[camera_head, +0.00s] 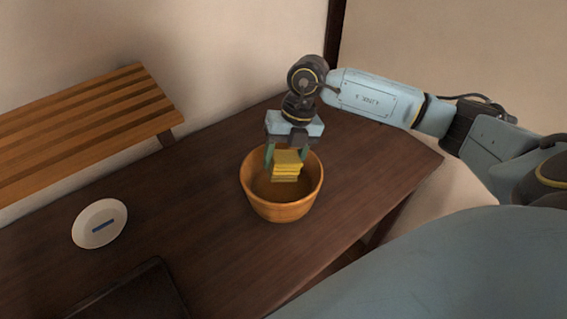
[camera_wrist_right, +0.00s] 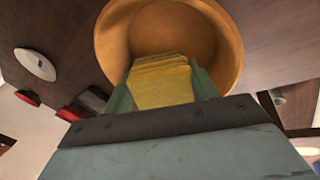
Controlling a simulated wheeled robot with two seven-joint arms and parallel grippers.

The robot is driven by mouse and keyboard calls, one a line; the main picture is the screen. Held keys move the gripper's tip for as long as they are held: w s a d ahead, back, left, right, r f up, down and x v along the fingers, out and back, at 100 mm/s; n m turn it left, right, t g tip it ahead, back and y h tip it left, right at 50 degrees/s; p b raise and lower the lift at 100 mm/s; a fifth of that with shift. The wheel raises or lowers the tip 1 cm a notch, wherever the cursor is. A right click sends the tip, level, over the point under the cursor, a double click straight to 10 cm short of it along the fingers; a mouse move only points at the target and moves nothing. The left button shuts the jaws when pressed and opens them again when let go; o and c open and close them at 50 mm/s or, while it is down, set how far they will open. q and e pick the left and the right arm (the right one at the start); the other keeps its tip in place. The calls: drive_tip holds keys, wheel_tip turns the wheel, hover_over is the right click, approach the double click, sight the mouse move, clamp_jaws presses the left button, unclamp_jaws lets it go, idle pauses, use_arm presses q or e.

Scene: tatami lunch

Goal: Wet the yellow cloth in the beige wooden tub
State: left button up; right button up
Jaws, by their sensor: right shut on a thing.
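The beige wooden tub (camera_head: 281,211) stands on the dark table, and its round rim also shows in the right wrist view (camera_wrist_right: 236,60). The yellow cloth (camera_head: 287,166) is folded into a thick block. My right gripper (camera_head: 286,158) points down over the tub and is shut on the cloth, with a green finger on each side. In the right wrist view the cloth (camera_wrist_right: 161,82) sits between the fingers, over the tub's opening. I cannot tell whether it touches the tub's bottom or any water. My left gripper is not in view.
A white oval dish (camera_head: 100,236) with a blue mark lies on the table (camera_head: 210,240) at the left. A dark flat tray (camera_head: 135,295) is at the front. A slatted wooden bench (camera_head: 85,120) stands behind, near the wall. The table between dish and tub is clear.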

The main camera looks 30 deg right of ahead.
sight(278, 156)
drive_tip(key=shift+r+p, duration=2.5)
drive_tip(key=shift+r, duration=0.75)
wheel_tip(278, 156, up, 4)
drive_tip(key=p, duration=0.3)
idle(0.4)
